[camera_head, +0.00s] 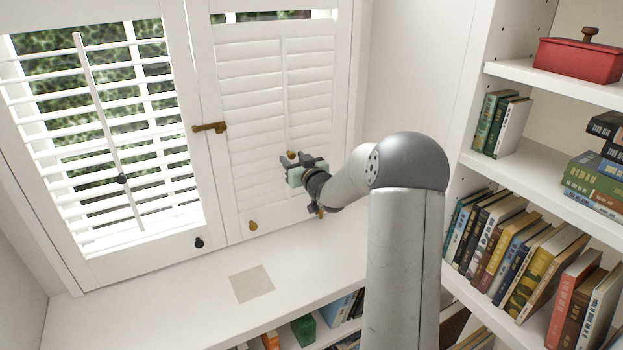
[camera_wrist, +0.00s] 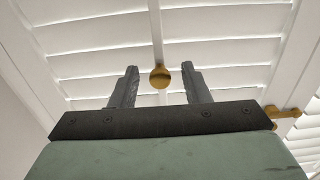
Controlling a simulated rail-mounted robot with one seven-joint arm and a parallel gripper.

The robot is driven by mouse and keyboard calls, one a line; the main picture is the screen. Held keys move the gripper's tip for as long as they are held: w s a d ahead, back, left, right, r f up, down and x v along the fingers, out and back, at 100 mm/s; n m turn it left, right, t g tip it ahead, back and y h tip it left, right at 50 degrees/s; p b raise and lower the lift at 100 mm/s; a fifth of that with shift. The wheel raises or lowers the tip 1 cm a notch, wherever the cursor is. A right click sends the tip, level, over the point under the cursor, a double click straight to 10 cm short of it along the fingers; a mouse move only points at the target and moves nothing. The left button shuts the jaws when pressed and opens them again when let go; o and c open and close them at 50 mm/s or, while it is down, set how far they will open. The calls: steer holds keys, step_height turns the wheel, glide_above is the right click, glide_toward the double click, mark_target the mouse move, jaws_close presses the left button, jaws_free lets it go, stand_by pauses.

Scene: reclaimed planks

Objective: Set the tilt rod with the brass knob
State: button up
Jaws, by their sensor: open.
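The right shutter panel has a white tilt rod (camera_head: 286,95) down its middle, with a round brass knob (camera_head: 291,154) on it. The panel's slats look nearly closed. In the wrist view the brass knob (camera_wrist: 160,77) hangs at the lower visible end of the rod (camera_wrist: 155,30), centred between my two fingertips. My gripper (camera_head: 301,161) is open in front of the panel, just by the knob. The wrist view shows my gripper (camera_wrist: 158,85) with a gap on both sides of the knob; neither finger touches it. How deep the knob sits between the fingers I cannot tell.
The left shutter has open slats and a tilt rod (camera_head: 100,105) with a dark knob (camera_head: 121,179). A brass latch (camera_head: 210,127) joins the panels. A brass knob (camera_head: 253,225) and a black knob (camera_head: 199,243) sit low on the frames. Bookshelves (camera_head: 545,142) stand right; the sill (camera_head: 190,300) is mostly clear.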

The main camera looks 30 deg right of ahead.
steer(key=s+b, duration=0.1)
steer(key=s, duration=1.2)
steer(key=shift+s, duration=0.35)
steer(key=s+a+f+g+h+p, duration=0.2)
steer(key=s+a+g, duration=0.45)
steer(key=a, duration=0.25)
steer(key=s+a+f+g+y+p, duration=0.1)
steer(key=s+a+g, duration=0.4)
steer(key=s, duration=0.7)
steer(key=s+a+f+g+y+p, duration=0.1)
steer(key=s+a+g, duration=0.5)
steer(key=s, duration=0.7)
steer(key=shift+s+a+p, duration=0.2)
steer(key=shift+a+p, duration=0.2)
steer(key=shift+a, duration=0.8)
